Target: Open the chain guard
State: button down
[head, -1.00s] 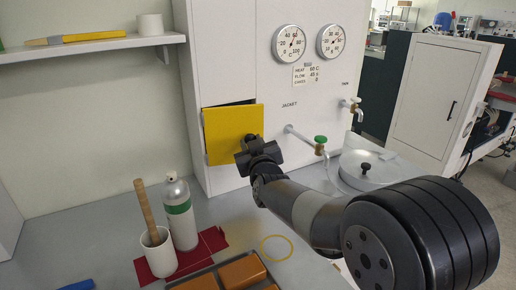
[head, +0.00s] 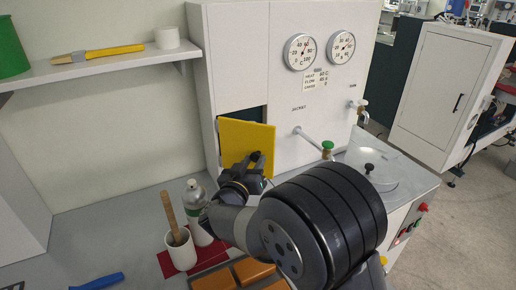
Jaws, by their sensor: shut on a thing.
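The chain guard is a flat yellow panel (head: 244,137) low on the front of the white machine cabinet (head: 233,62). It stands partly open, tilted out from the front. A dark opening (head: 250,113) shows above it and at its upper right. My gripper (head: 252,161) is at the guard's lower right edge, shut on it. The fingertips overlap the panel, so the exact grip is partly hidden. My arm covers the area below and right of the guard.
A spray bottle (head: 196,210) and a white cup (head: 180,252) with a wooden stick stand close left of my arm. A tray of orange blocks (head: 250,271) lies in front. A green-handled tap (head: 327,147) juts out to the right.

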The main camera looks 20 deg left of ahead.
jog(key=shift+s+a+m+h+p, duration=0.25)
jog(key=shift+s+m+h+p, duration=0.2)
jog(key=shift+h, duration=0.25)
jog(key=shift+s+a+m+h+p, duration=0.25)
jog(key=shift+s+m+h+p, duration=0.15)
jog(key=shift+h, duration=0.3)
jog(key=shift+s, duration=0.1)
jog(key=c, duration=1)
grip_release()
jog(key=shift+c, duration=0.2)
jog(key=shift+r, duration=0.1)
notch_tip(320, 180, up, 10)
jog(key=shift+b, duration=0.35)
jog(key=shift+c, duration=0.3)
